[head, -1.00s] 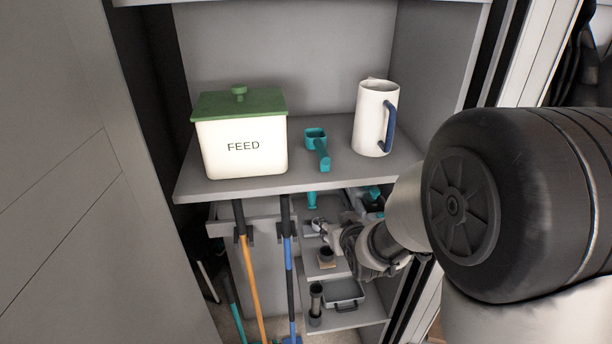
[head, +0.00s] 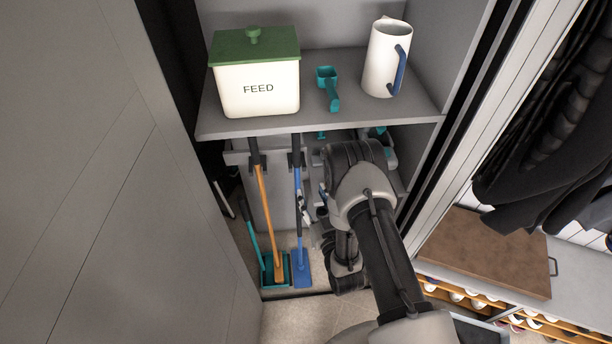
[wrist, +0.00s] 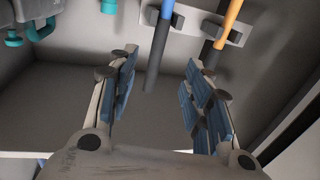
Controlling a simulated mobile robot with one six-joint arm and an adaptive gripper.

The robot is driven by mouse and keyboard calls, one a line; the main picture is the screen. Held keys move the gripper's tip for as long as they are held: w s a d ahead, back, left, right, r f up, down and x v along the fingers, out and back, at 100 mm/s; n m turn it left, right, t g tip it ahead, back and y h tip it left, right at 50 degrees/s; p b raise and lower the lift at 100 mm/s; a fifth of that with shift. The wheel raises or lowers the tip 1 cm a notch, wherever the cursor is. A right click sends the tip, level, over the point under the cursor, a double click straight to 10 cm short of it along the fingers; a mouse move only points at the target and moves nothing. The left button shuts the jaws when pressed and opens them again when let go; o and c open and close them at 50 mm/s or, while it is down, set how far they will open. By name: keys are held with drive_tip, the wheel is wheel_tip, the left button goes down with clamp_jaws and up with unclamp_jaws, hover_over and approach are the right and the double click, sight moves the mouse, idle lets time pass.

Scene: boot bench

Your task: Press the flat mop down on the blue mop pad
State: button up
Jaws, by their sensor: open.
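The flat mop (head: 298,205) hangs upright by a clip under the shelf in the head view, with a blue and black handle. Its flat blue head (head: 302,272) is low down near the cupboard floor. I cannot make out a separate blue mop pad. My gripper (wrist: 161,58) is open and empty in the wrist view. The mop's handle (wrist: 159,45) shows between and beyond the fingers, its black end pointing down in the picture. I cannot tell how far off it is.
An orange-handled tool (head: 264,205) and a teal dustpan (head: 273,268) stand close left of the mop. A feed box (head: 258,88), teal scoop (head: 328,88) and white jug (head: 382,62) are on the shelf (head: 215,122) above. A bench (head: 490,245) stands at the right.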

sight(298, 160)
drive_tip(key=b+x, duration=0.1)
drive_tip(key=x, duration=1.5)
drive_tip(key=shift+w+a, duration=0.1)
drive_tip(key=shift+w, duration=0.15)
clamp_jaws()
drive_tip(key=shift+r, duration=0.15)
